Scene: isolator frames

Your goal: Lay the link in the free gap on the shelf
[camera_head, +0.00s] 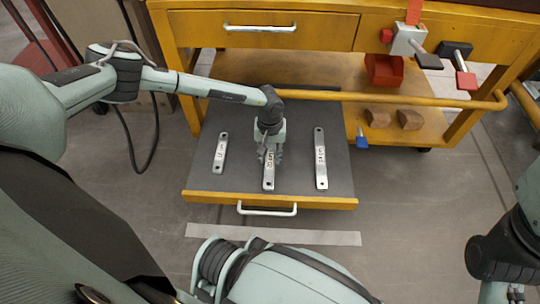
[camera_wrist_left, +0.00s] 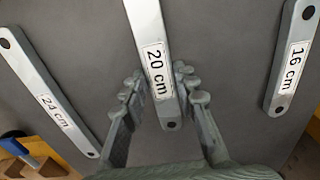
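The shelf (camera_head: 215,125) is a pulled-out, drawer-like dark grey surface with a yellow front edge. Three flat silver links are over it, roughly parallel: a short one (camera_head: 220,153) at left, a middle one (camera_head: 268,181), and a long one (camera_head: 320,160) at right. In the left wrist view they read 16 cm (camera_wrist_left: 291,60), 20 cm (camera_wrist_left: 150,32) and 24 cm (camera_wrist_left: 45,90). My left gripper (camera_head: 270,160) is down at the middle link, hiding its far part. Its fingers (camera_wrist_left: 158,78) stand apart on both sides of the 20 cm link, with slim gaps showing. My right gripper (camera_head: 516,293) is cut off at bottom right.
A yellow rail (camera_head: 400,97) runs above the shelf's far side. A red bin (camera_head: 384,70), two brown blocks (camera_head: 410,120) and a blue-handled item (camera_head: 362,140) are at right. A white handle (camera_head: 267,209) is on the shelf front. A pale strip (camera_head: 275,235) lies on the floor.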

